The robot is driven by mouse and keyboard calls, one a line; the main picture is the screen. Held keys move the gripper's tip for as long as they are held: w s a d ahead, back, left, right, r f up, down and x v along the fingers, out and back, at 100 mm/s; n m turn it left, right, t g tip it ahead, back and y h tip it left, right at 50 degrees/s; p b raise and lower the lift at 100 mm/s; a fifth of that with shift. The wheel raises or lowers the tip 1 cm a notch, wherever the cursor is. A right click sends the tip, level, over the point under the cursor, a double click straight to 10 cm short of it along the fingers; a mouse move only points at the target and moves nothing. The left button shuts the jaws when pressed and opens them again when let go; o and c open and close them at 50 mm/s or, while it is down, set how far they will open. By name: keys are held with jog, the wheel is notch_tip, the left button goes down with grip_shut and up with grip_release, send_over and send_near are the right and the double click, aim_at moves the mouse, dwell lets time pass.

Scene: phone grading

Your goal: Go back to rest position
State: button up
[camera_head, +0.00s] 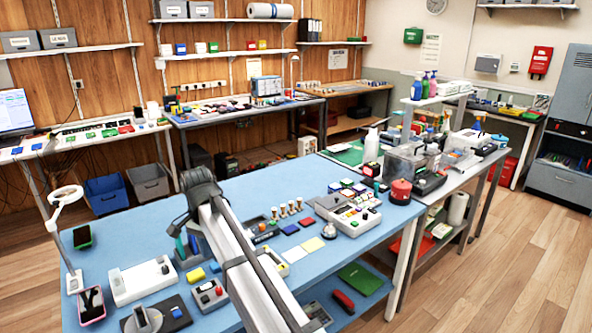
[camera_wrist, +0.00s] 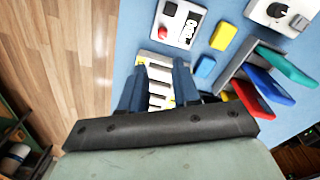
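My gripper (camera_wrist: 160,82) shows in the wrist view, with its two dark blue fingers apart. A white and yellow slotted piece (camera_wrist: 155,60) shows between and beyond them, and I see no finger closed on it. In the head view my arm reaches over the blue workbench (camera_head: 240,190) from the front; I cannot make out the gripper there. No held object is visible.
In the wrist view, a red-button device (camera_wrist: 180,22), yellow block (camera_wrist: 223,37), blue block (camera_wrist: 205,66) and rack with coloured slabs (camera_wrist: 285,66) lie close by.

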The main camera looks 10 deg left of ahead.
jog(key=s+d+f+g, duration=0.1)
jog(key=s+d+f, duration=0.3)
jog(key=d+f, duration=0.8)
jog(key=s+d+f+g+h, duration=0.1)
jog(key=s+d+f, duration=0.3)
jog(key=d+f, duration=0.85)
jog(key=s+d+f+g, duration=0.1)
jog(key=s+d+f, duration=0.3)
jog(key=d+f, duration=0.8)
jog(key=s+d+f+n+g, duration=0.1)
jog(key=s+d+f, duration=0.5)
jog(key=s+f, duration=0.4)
jog(key=s+d+f+n+g+y, duration=0.1)
jog(key=s+d+f+n+g, duration=0.1)
jog(key=s+d+f, duration=0.3)
jog(key=s+f, duration=0.4)
jog(key=s, duration=0.4)
jog(key=shift+s+d+f+g+y, duration=0.3)
jog(key=shift+s+d+f, duration=0.05)
jog(key=shift+d, duration=0.05)
jog(key=shift+c, duration=0.2)
